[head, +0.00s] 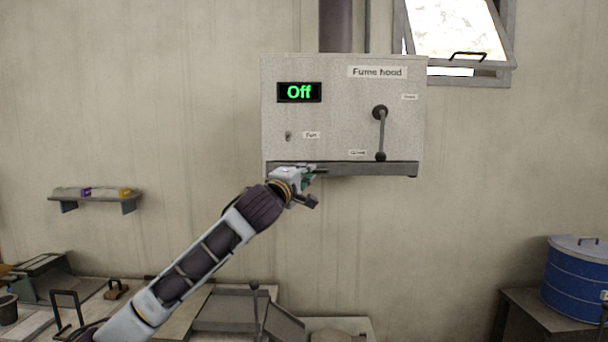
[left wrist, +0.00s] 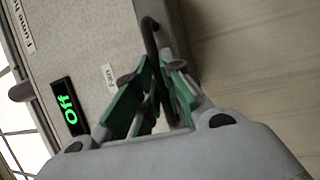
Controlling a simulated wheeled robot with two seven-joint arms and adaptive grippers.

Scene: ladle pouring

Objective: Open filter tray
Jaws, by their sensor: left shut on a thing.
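The fume hood (head: 340,110) is a pale speckled box on the wall. The filter tray (head: 390,169) is the grey strip along its bottom edge. In the left wrist view the tray (left wrist: 182,50) is a dark band with a dark curved handle (left wrist: 149,32). My left gripper (head: 312,172) is at the left half of the tray. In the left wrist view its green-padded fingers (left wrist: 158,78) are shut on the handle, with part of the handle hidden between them. My right gripper is not in view.
The hood's display (head: 299,92) reads "Off". A lever (head: 380,135) hangs down on the hood front, and a small fan switch (head: 288,136) sits at left. A wall shelf (head: 128,206) is at left, a blue drum (head: 575,285) at lower right. The wall below the hood is clear.

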